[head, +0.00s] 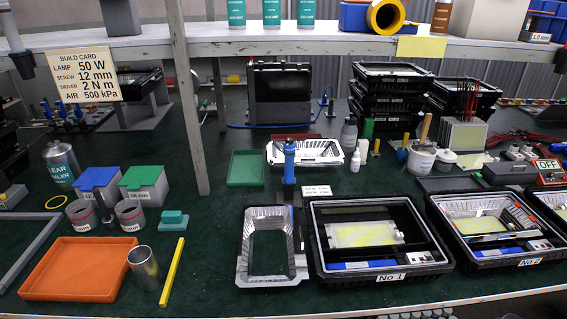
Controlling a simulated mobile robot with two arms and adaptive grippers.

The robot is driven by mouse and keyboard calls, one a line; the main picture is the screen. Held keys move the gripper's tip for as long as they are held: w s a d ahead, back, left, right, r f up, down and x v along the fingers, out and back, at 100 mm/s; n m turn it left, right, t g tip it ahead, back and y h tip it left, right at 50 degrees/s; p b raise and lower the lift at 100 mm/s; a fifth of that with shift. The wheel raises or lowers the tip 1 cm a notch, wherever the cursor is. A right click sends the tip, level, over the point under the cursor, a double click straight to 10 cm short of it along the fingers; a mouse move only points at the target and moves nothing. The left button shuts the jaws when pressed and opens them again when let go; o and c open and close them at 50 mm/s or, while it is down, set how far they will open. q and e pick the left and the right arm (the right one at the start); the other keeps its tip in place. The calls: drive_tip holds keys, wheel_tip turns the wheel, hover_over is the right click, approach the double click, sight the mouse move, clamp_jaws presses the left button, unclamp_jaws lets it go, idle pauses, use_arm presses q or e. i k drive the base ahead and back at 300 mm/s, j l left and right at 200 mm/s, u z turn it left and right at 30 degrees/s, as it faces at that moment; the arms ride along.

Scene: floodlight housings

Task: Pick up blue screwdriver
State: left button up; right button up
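A blue-handled tool (289,155), which looks like the blue screwdriver, stands upright near the middle of the green bench in the head view. Neither of my grippers shows in the head view, and nothing is seen touching the tool.
A black housing marked No 1 (318,262) stands right of the tool, with another beyond it. A white-silver reflector (326,152) lies behind. An orange tray (65,290), metal cup (144,270) and yellow bar (172,272) are front left. A shelf (225,47) with a post (190,120) spans above.

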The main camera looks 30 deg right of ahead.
sight(289, 151)
drive_tip(key=k+z, duration=0.1)
drive_tip(key=z, duration=0.9)
drive_tip(key=k+l+z, duration=0.1)
drive_tip(key=z, duration=0.35)
drive_tip(key=l, duration=0.1)
